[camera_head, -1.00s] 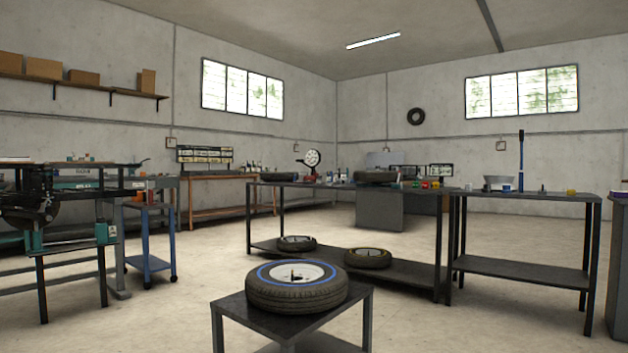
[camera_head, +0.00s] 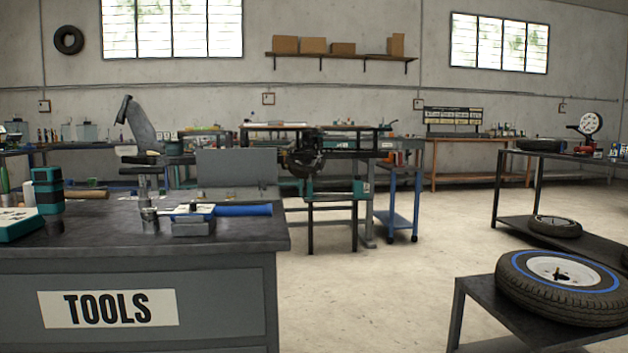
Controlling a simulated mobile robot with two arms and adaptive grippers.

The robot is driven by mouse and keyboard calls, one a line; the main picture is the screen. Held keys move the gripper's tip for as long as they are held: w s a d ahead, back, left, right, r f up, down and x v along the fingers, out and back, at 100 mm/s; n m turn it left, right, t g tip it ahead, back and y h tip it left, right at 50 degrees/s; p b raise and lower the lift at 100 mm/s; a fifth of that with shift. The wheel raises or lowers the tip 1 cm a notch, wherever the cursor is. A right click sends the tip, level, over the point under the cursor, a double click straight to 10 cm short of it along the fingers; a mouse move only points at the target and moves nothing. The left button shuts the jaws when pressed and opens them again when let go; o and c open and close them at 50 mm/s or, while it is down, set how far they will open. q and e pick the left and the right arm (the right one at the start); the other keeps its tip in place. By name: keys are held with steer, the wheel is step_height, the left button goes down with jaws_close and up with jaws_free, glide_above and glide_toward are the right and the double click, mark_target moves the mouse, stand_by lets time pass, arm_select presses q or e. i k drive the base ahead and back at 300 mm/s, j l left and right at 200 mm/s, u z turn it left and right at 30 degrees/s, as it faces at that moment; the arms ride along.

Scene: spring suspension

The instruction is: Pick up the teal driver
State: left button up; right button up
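A teal and black upright object (camera_head: 47,190) stands on the dark top of the tools bench (camera_head: 240,235) at the left. It may be the teal driver, but I cannot tell for sure at this size. A lower teal thing with a pale top (camera_head: 18,226) lies beside it, cut off by the left picture edge. Neither of my grippers is in view.
A blue handle (camera_head: 243,210) and a metal fitting (camera_head: 149,217) are on the bench. A tyre (camera_head: 562,287) lies on a low table at the right. Open floor (camera_head: 390,285) lies between them. A blue cart (camera_head: 402,205) stands further back.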

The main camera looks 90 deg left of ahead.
mark_target(48, 182)
steer(key=u, duration=2.1)
